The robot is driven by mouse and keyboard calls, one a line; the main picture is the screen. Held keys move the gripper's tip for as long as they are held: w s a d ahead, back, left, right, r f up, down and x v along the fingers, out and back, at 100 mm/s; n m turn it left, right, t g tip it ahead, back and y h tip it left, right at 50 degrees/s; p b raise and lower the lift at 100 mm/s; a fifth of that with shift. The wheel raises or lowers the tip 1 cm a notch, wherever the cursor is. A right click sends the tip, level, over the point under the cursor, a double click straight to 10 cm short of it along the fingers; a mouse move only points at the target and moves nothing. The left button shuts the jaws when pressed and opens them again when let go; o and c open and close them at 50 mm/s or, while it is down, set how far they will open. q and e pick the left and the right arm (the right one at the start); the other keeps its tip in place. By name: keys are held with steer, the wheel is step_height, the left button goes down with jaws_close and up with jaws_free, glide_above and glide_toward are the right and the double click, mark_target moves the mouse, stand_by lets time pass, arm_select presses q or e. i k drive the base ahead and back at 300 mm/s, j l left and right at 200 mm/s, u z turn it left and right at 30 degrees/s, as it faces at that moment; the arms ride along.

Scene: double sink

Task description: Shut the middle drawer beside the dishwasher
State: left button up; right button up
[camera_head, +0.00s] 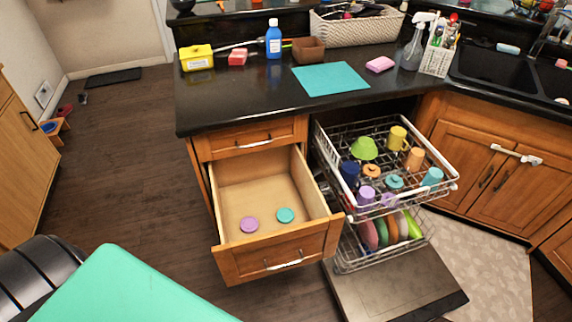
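The middle drawer (275,250) is wooden and pulled far out of the cabinet below the dark counter. Its bar handle is on the front panel. A purple round lid (249,225) and a teal round lid (285,215) lie flat on its floor. The drawer above it (250,140) is shut. The dishwasher (395,290) to the right has its door down, and its loaded upper rack (385,197) and lower rack (385,250) are out, close beside the open drawer. Neither of my grippers shows in the head view.
The counter (230,105) holds a teal mat (330,79), a blue bottle (273,40), a yellow box (196,58) and a wicker basket (357,27). The dark wood floor left of the drawer is clear. A sink (495,68) is at the right.

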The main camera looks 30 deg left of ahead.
mark_target(259, 184)
steer(key=u, duration=0.85)
